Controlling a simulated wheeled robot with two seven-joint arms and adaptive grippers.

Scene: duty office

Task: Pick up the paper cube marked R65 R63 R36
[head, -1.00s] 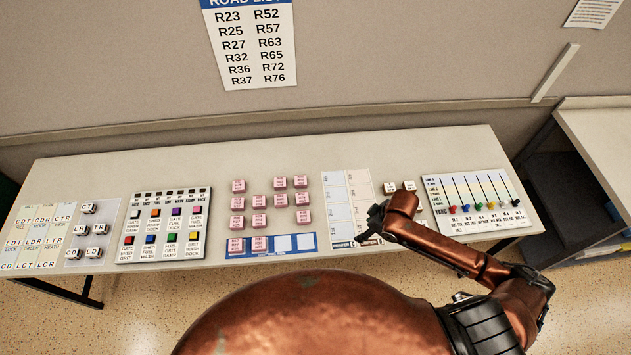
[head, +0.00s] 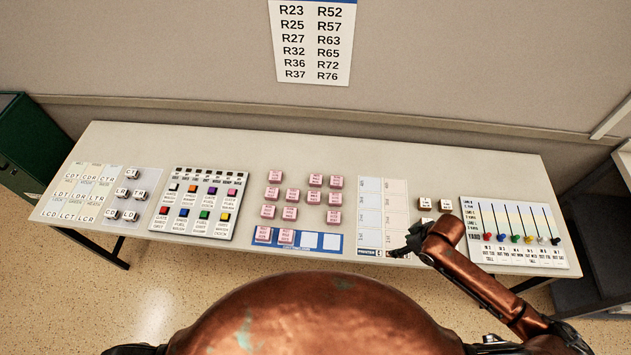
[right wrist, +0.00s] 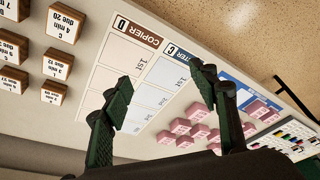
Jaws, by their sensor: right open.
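Several pink paper cubes (head: 292,195) stand in loose rows near the middle of the table. Their printed marks are too small to read, so I cannot tell which one bears R65 R63 R36. Two of them (head: 286,236) sit on the left squares of a blue strip (head: 332,241). In the right wrist view the pink cubes (right wrist: 199,131) show beyond the fingers. My right gripper (head: 395,251) is open and empty over the front of the copier and printer sheet (head: 370,186), right of the pink cubes. Its two fingers (right wrist: 163,86) stand wide apart. My left gripper is out of view.
Wooden blocks (head: 425,204) stand right of the sheet, beside a board with coloured sliders (head: 520,222). To the left are a board of coloured blocks (head: 203,178) and white lettered cubes (head: 122,192). A road list (head: 313,45) hangs on the wall.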

